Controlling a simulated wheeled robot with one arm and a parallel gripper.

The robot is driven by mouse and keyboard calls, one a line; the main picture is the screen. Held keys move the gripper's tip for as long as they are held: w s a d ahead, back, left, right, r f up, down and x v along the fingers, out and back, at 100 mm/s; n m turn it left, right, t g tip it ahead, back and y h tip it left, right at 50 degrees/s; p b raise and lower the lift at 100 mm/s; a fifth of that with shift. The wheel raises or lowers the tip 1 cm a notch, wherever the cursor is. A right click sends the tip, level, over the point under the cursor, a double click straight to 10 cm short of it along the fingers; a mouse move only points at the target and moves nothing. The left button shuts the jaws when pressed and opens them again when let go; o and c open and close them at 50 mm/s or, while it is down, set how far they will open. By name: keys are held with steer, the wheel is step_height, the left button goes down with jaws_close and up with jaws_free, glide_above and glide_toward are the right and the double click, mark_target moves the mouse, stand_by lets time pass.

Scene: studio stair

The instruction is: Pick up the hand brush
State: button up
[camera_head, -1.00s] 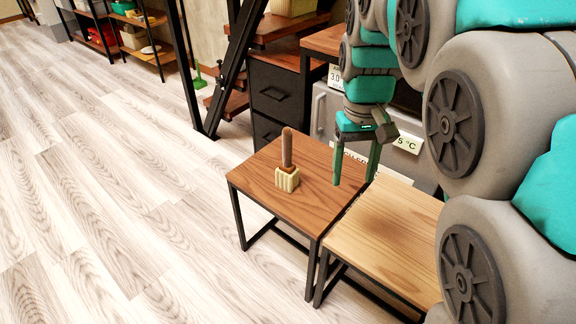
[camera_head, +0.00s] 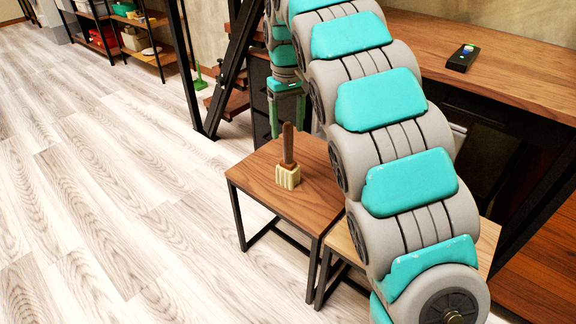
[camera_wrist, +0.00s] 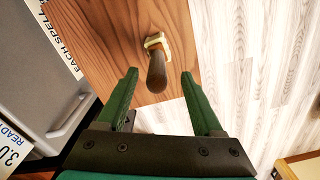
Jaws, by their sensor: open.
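The hand brush (camera_head: 288,160) stands upright on the dark wood side table (camera_head: 317,205), its cream bristle block down and its brown handle up. In the wrist view the brush (camera_wrist: 157,68) is seen from above, handle end towards me, ahead of and between my fingers. My gripper (camera_head: 287,112) is at the far side of the brush in the head view, partly hidden behind the handle. In the wrist view my gripper (camera_wrist: 160,93) has its green fingers wide apart, with nothing held. The brush appears apart from both fingers.
A lighter wood table (camera_head: 340,243) adjoins the dark one, mostly behind my arm. A desk with a small dark device (camera_head: 462,57) stands at right. A grey cabinet (camera_wrist: 45,75) with labels is close on the left in the wrist view. The pale floor (camera_head: 130,200) at left is clear.

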mark_target(288, 144)
steer(key=f, duration=0.6)
steer(key=shift+w+f, duration=0.2)
steer(key=shift+w, duration=0.1)
steer(key=shift+c, duration=0.2)
jaws_close()
